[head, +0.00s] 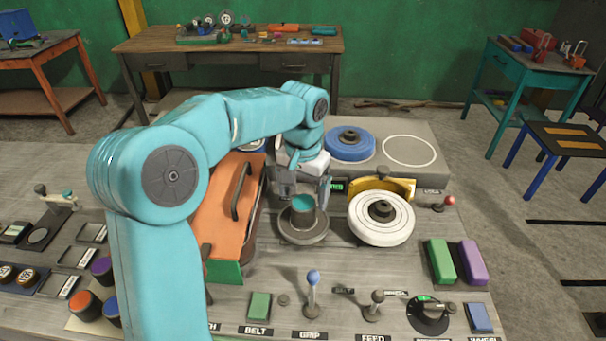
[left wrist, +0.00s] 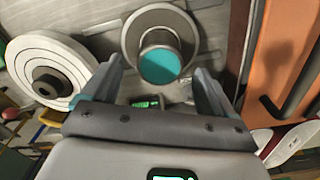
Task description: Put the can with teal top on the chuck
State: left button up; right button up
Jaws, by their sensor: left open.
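The can with teal top (head: 303,203) stands upright on the round grey chuck (head: 304,235) in the head view. In the left wrist view the can's teal top (left wrist: 160,65) faces the camera, with the chuck's rim (left wrist: 131,32) around its base. My left gripper (head: 299,195) is open, just behind and above the can. In the left wrist view the open fingers (left wrist: 160,85) lie to either side below the can, with a gap to it. The right gripper is not in view.
A white grinding wheel (head: 381,219) stands right of the chuck, and an orange housing with a handle (head: 226,212) stands left. A blue disc (head: 350,145) is behind. Levers, including a blue-knobbed one (head: 313,280), line the front. Cans with orange (head: 82,303), purple and blue tops stand at front left.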

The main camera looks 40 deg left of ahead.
aim_at(303, 203)
pick_arm(q)
notch_tip(303, 203, up, 6)
jog(key=shift+w, duration=0.15)
jog(key=shift+r, duration=0.35)
jog(key=shift+f, duration=0.1)
jog(key=shift+s, duration=0.2)
